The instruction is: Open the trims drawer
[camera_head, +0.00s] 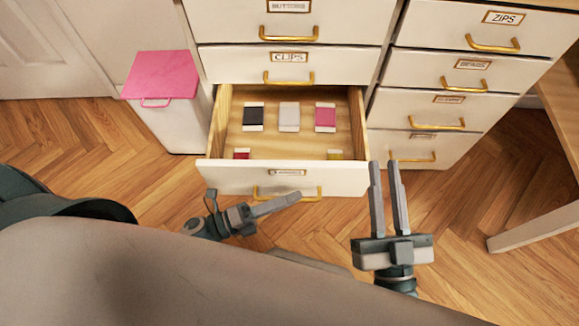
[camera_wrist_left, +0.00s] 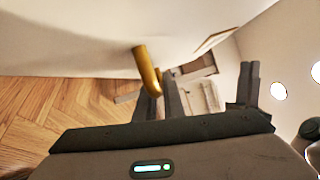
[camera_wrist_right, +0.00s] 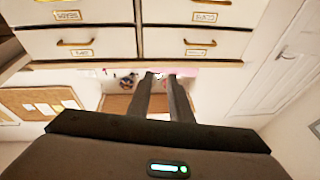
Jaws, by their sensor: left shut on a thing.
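A white drawer (camera_head: 215,178) is pulled out at the bottom of the left cabinet column in the head view. Its label is too small to read. Its gold handle (camera_head: 318,191) also shows in the left wrist view (camera_wrist_left: 147,68). My left gripper (camera_head: 290,200) is at this handle, shut on it; its fingers partly cover the bar. Inside the drawer lie a black packet (camera_head: 253,117), a white packet (camera_head: 289,116) and a pink packet (camera_head: 325,117), with smaller pieces near the front. My right gripper (camera_head: 384,164) is open and empty, right of the drawer front.
Closed drawers labelled clips (camera_head: 289,57) and buttons (camera_head: 289,6) are above the open one. The right column has closed drawers, including zips (camera_head: 503,17). A white bin with a pink lid (camera_head: 163,76) stands left. A table leg (camera_head: 530,228) is at right.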

